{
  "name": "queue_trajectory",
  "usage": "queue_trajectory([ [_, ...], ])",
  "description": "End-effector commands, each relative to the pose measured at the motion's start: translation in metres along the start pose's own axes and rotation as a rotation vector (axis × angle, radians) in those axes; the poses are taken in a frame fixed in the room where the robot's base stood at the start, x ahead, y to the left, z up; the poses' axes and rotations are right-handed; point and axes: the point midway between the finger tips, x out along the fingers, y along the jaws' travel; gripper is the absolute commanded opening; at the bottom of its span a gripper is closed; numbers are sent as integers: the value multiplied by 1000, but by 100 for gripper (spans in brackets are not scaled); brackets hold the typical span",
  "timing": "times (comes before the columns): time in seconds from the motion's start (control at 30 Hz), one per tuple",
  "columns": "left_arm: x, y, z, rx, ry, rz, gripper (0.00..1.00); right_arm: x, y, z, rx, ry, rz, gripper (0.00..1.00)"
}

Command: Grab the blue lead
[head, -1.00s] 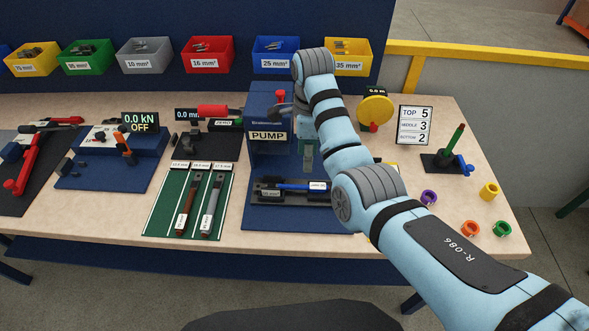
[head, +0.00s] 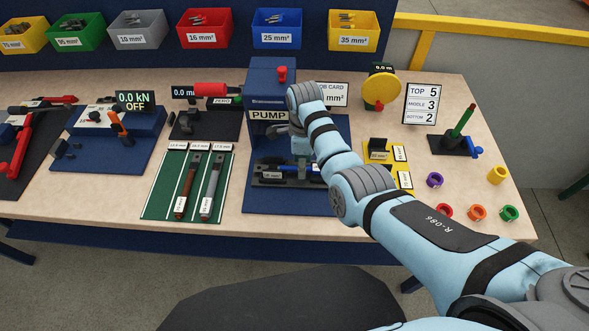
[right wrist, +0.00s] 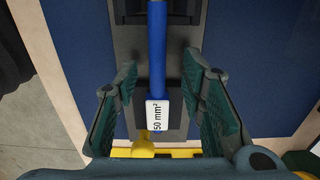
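The blue lead (right wrist: 157,50) runs down the middle of the right wrist view, over a dark holder on the blue base. It carries a white tag (right wrist: 157,114) reading 50 mm². My right gripper (right wrist: 162,66) is open, with one green-padded finger on each side of the lead and gaps on both sides. I cannot tell its exact height over the lead. In the head view this gripper is at the front of the pump press (head: 271,95), largely behind its own arm, and the lead is mostly hidden there. My left gripper is not in view.
A yellow plate (head: 404,180), coloured rings (head: 477,212) and a number sign (head: 421,104) stand to the right. Coloured bins (head: 277,28) line the back.

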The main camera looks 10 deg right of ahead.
Motion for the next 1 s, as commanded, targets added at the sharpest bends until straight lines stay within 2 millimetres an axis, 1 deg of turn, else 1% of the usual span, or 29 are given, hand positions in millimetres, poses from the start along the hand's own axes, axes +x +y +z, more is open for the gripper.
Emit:
queue_trajectory([
  [0.03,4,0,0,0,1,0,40,4,0,-1,2,-1,-1,37],
  [0.17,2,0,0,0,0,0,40,2,0,-1,2,-1,-1,37],
  [0.3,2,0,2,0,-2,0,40,1,0,0,1,-1,-1,14],
  [0.4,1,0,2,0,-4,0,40,1,0,0,1,-1,-1,0],
  [0.8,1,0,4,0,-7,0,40,0,0,1,-2,-2,-1,0],
  [0.93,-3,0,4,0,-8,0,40,-7,0,3,-5,-2,-1,0],
  [1.0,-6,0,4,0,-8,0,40,-15,0,5,-9,-2,-2,0],
])
